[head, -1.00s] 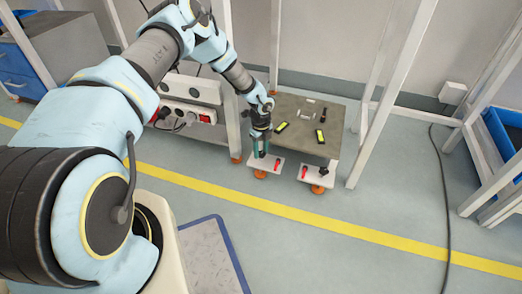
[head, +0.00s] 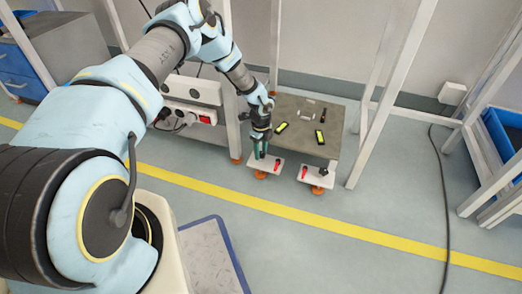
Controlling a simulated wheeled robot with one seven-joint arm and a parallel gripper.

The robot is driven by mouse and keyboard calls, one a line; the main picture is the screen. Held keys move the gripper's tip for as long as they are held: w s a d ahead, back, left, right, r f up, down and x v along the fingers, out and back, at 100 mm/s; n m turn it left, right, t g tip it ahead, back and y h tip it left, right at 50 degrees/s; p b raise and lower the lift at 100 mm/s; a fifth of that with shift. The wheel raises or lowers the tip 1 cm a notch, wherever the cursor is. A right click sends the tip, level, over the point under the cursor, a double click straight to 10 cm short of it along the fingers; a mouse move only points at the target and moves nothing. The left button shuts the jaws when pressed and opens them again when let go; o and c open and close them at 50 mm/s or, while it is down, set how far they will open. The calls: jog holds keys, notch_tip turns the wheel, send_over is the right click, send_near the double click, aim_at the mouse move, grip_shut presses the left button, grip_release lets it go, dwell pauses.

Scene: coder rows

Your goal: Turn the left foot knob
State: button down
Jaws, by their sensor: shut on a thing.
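The machine (head: 313,112) has two white foot plates at its front lower edge. The left foot plate (head: 268,164) carries a red part (head: 277,168), with an orange foot (head: 260,174) beneath it. My gripper (head: 260,155) points down over the left end of this plate. It is shut on the left foot knob, which the fingers hide almost fully. The right foot plate (head: 312,179) shows a dark knob (head: 323,172), a red part (head: 304,173) and an orange foot (head: 317,190).
Yellow-topped dark pieces (head: 281,127) lie on the machine's top. A white frame post (head: 232,80) stands close left of my gripper, beside a socket panel (head: 190,112). Another white post (head: 385,105) stands at the right. The floor in front is clear.

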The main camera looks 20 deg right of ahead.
jog(key=n, duration=0.4)
jog(key=shift+n+p, duration=0.3)
jog(key=shift+p, duration=0.05)
jog(key=n, duration=0.3)
jog(key=shift+n+p, duration=0.3)
jog(key=n, duration=0.3)
jog(key=shift+n, duration=0.3)
jog(key=n, duration=0.4)
jog(key=shift+d+n+p, duration=0.1)
jog(key=shift+n+p, duration=0.2)
jog(key=n, duration=1.2)
jog(key=shift+d+r, duration=0.1)
jog(key=shift+n, duration=0.3)
